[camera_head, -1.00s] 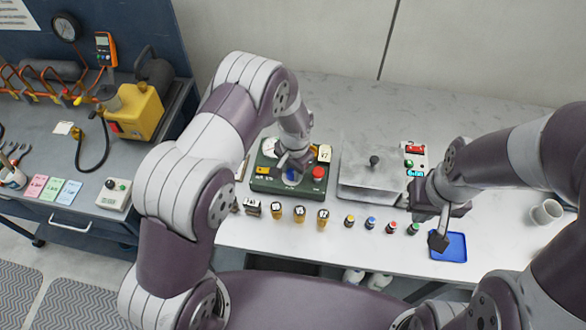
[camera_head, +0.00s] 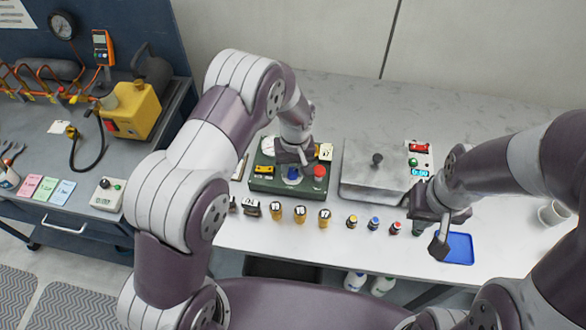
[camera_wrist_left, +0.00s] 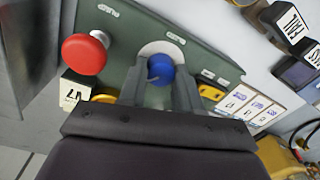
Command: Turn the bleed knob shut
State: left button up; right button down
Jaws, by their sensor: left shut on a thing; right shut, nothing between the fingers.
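The dark green panel box (camera_head: 262,185) stands on the white bench with a blue knob (camera_head: 292,174) and a red mushroom button (camera_head: 319,171) on its top. My left gripper (camera_head: 293,163) is above the box and shut on the blue knob. In the left wrist view the blue knob (camera_wrist_left: 160,70) sits between the two fingers, on a pale round plate. The red button (camera_wrist_left: 84,54) is to the left there, apart from the fingers. Small labels on the box are too small to read. My right gripper (camera_head: 439,246) is shut and empty, by the blue tray.
The blue tray (camera_head: 461,250) lies at the right of the bench. A grey metal plate (camera_head: 376,185) with a black knob is right of the box. Several small bottles (camera_head: 300,215) stand along the front. A white cup (camera_head: 550,213) is at far right.

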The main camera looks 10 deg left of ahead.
pick_arm(q)
jog(key=n, duration=0.3)
jog(key=shift+w+r+n+b, duration=0.15)
jog(key=shift+n+b, duration=0.15)
jog(key=shift+b, duration=0.1)
jog(key=shift+n, duration=1.9)
jog(key=o, duration=1)
jog(key=shift+o, duration=0.2)
jog(key=shift+b, duration=0.3)
